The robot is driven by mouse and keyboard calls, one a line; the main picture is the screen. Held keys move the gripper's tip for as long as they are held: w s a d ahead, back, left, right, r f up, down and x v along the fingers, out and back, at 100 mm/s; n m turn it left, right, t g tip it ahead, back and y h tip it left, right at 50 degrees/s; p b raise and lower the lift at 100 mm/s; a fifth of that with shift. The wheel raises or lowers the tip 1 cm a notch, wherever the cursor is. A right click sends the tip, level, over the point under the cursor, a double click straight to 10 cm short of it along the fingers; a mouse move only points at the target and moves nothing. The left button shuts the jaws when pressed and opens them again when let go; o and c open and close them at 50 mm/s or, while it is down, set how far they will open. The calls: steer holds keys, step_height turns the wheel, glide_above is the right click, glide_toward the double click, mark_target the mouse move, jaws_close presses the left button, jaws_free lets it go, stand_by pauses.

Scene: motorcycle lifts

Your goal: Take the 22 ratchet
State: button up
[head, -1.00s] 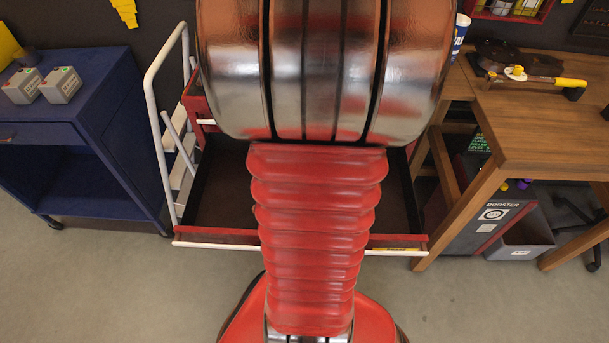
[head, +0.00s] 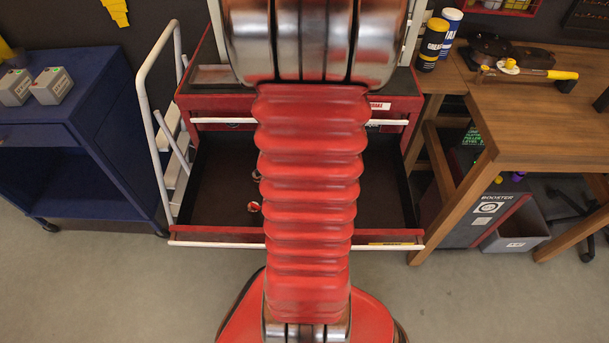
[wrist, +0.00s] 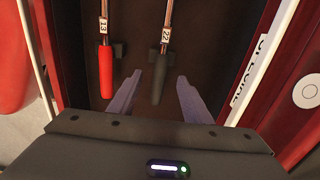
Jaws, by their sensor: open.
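The 22 ratchet (wrist: 158,82) shows in the wrist view with a dark grey handle and a white "22" label on its shaft; its far end is out of frame. It lies in the open drawer (head: 208,190). My gripper (wrist: 160,76) is open, one finger to each side of the dark handle in the picture. I cannot tell the height left between the fingers and the handle. Another ratchet (wrist: 105,72) with a red handle and a "13" label lies to its left. In the head view my arm hides the gripper and most of the drawer's middle.
The drawer is in a red tool cabinet (head: 215,103). A white rail (head: 150,120) and blue cart (head: 100,140) stand left, a wooden workbench (head: 540,130) right. Drawer walls flank the ratchets.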

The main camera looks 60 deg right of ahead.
steer(key=shift+f, duration=0.1)
steer(key=shift+s+d+f, duration=0.1)
steer(key=shift+f, duration=1.15)
steer(key=shift+s+d+f, duration=0.1)
steer(key=shift+f, duration=1.15)
steer(key=shift+c, duration=0.3)
jaws_close()
